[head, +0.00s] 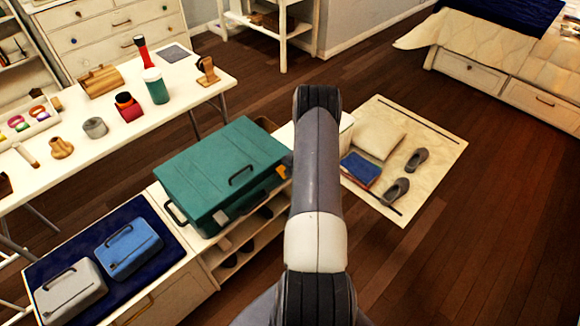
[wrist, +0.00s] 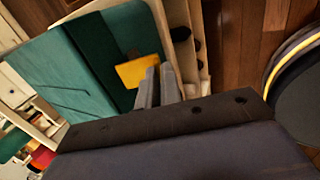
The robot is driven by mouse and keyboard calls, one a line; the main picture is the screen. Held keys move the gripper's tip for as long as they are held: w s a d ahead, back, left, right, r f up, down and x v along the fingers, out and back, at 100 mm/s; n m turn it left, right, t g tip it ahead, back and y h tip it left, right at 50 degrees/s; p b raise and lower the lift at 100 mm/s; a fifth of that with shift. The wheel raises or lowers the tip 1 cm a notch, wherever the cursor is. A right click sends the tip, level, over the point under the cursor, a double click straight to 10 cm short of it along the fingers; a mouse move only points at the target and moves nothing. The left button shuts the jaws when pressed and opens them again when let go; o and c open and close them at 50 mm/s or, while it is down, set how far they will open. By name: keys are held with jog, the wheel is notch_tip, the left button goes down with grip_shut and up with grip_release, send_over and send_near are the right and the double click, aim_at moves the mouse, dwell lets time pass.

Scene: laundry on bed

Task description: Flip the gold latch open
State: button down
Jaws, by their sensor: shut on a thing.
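A teal hard case (head: 220,170) with dark handles lies on a low wooden shelf unit, its lid down. A gold latch (head: 281,172) shows on its right side, next to my arm. In the wrist view the gold latch (wrist: 138,71) is a yellow plate against the teal case (wrist: 95,50). My gripper (wrist: 156,78) has its two grey fingers close together at the latch's right edge, shut on it. The contact itself is partly hidden by the fingers. My arm hides my gripper in the head view.
Grey (head: 71,291) and blue (head: 129,248) small cases lie on a navy cloth at the lower left. A white table (head: 60,185) with several small items stands behind. A cream mat (head: 430,150) with slippers lies on the floor at right. Open floor lies beyond it.

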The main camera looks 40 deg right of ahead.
jog(key=shift+w+r+g+p, duration=0.1)
jog(key=shift+r+g+p, duration=0.6)
jog(key=shift+p, duration=2)
jog(key=shift+f, duration=0.25)
jog(key=c, duration=1.6)
grip_release()
jog(key=shift+r, duration=0.15)
jog(key=b+v, duration=0.1)
jog(key=v, duration=0.9)
jog(key=shift+r, duration=0.3)
jog(key=shift+f, duration=0.1)
